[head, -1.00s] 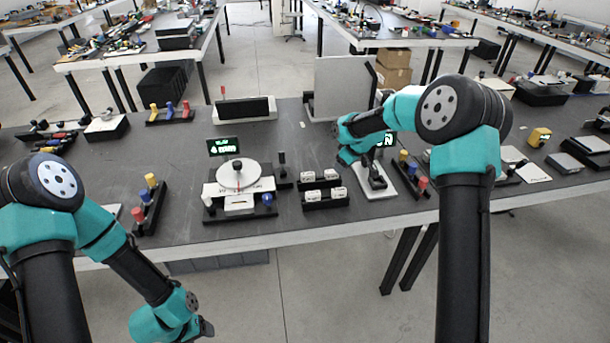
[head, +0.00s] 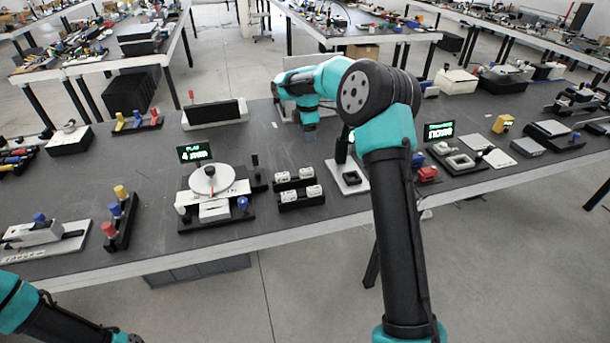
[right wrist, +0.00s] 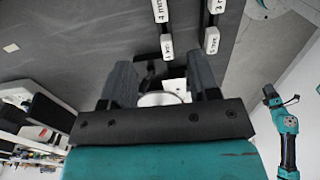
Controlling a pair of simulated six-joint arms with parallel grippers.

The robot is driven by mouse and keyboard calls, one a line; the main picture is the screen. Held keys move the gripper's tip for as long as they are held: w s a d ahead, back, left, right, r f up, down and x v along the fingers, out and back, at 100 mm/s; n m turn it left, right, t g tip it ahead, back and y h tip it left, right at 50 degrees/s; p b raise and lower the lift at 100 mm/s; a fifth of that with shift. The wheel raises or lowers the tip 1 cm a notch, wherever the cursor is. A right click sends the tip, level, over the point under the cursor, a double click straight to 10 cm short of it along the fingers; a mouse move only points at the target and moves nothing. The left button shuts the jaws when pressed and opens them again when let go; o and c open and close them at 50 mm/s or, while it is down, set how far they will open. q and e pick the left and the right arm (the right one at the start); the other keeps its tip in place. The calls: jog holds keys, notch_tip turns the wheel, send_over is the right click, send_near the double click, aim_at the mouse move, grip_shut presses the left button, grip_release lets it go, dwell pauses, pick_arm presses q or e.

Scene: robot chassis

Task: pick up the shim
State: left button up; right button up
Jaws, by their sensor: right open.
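White blocks with millimetre labels, apparently the shims, sit on a black two-row rack (head: 302,203) near the table's front edge. In the right wrist view one block (right wrist: 160,10) seems to read 4 mm; the other labels are less clear. The gauge (head: 213,182), with a white disc, stands left of the rack, under a display (head: 195,152) reading 4 mm. My right gripper (head: 310,137) is above the table beyond the rack, apart from the blocks. Its fingers (right wrist: 161,80) are open and empty.
A post on a light base (head: 347,178) stands right of the rack, partly behind my right arm. Colored knobs on a black stand (head: 121,220) are left of the gauge. A dark panel on a white base (head: 214,113) stands at the back. Table between is clear.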

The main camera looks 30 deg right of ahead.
send_near(306, 170)
jog(key=f, duration=0.5)
jog(key=shift+d+f, duration=0.15)
jog(key=shift+d, duration=0.05)
jog(key=shift+a+f, duration=0.1)
jog(key=shift+f, duration=2.5)
jog(key=shift+c, duration=0.4)
jog(key=c, duration=0.9)
